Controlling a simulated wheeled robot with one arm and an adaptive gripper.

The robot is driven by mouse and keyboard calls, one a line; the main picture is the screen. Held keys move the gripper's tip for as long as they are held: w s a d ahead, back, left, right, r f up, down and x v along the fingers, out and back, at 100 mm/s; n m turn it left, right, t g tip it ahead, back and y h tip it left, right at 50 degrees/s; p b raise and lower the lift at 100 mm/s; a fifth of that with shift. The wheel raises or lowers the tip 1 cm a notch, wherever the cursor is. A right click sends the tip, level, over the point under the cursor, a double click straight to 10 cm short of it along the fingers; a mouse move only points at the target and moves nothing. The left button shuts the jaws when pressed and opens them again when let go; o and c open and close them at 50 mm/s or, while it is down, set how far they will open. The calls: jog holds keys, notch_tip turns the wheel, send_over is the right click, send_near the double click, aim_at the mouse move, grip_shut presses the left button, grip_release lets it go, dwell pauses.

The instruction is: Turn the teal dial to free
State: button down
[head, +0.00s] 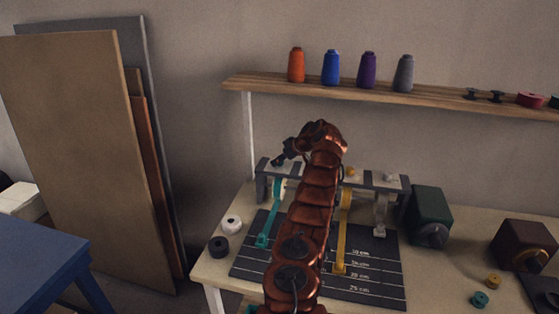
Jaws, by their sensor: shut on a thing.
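A grey rack (381,182) stands at the back of the table, with ribbons hanging from it over a dark measuring mat (385,272). A teal ribbon (271,220) hangs at its left end. My gripper (279,161) is at the top of the rack, above the teal ribbon, shut on the teal dial. The dial itself is hidden by the gripper, so its setting cannot be read. A yellow knob (351,172) and a white knob (389,177) show along the same rack top. My arm covers the rack's middle.
A shelf (430,98) with several thread cones hangs above the rack. White (232,223) and black (219,246) rolls lie left of the mat. A green box (429,209) and a brown box (526,242) stand to the right. Boards (75,150) lean at the left.

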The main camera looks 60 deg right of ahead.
jog(key=c, duration=0.8)
grip_release()
jog(key=shift+o, duration=0.2)
jog(key=shift+r, duration=0.1)
jog(key=v, duration=1.1)
jog(key=shift+s+r, duration=0.25)
jog(key=shift+s, duration=0.05)
